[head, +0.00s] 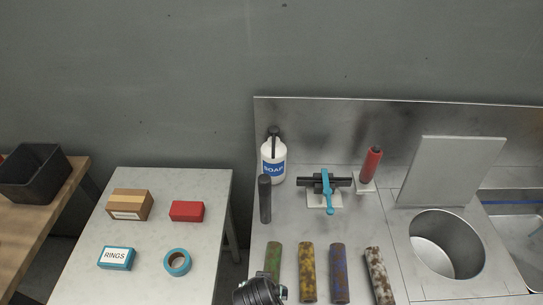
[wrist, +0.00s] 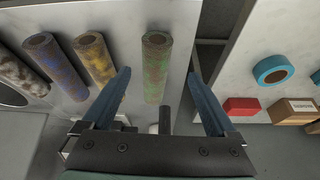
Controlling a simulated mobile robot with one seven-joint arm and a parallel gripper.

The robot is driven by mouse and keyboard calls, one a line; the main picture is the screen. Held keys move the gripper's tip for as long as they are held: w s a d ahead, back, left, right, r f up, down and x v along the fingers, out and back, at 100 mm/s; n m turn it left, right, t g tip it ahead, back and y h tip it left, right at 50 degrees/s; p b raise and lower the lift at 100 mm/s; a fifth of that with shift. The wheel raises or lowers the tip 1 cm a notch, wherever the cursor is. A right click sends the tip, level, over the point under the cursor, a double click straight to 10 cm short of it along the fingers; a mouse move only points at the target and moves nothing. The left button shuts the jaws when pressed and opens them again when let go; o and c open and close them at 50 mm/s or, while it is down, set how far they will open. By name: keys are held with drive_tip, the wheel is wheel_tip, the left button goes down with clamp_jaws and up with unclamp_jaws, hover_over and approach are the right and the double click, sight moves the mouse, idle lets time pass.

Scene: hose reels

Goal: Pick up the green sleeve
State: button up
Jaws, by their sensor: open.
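The green sleeve (head: 273,257), a mottled green and brown tube, lies on the metal counter at its left, the leftmost of a row of sleeves. Its near end is hidden behind my arm in the head view. In the wrist view the green sleeve (wrist: 156,72) runs lengthwise between the two blue fingers of my gripper (wrist: 158,74). The fingers are wide apart, with a gap on each side of the sleeve. My gripper is open and empty; I cannot tell its height above the sleeve.
Yellow (head: 307,272), blue-brown (head: 340,272) and whitish (head: 379,275) sleeves lie to the right. Behind stand a dark cylinder (head: 265,199), soap bottle (head: 273,161), blue-handled valve (head: 326,190) and red-handled item (head: 371,163). A side table (head: 150,233) holds boxes and tape.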

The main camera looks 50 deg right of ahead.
sight(272, 271)
drive_tip(key=shift+s+d+p+x, duration=0.1)
drive_tip(key=shift+p+x, duration=0.15)
drive_tip(key=shift+x, duration=1.35)
drive_tip(key=shift+s+d+p+x, duration=0.15)
drive_tip(key=shift+p+x, duration=0.05)
drive_tip(key=shift+x, duration=1.35)
clamp_jaws()
drive_tip(key=shift+r, duration=0.15)
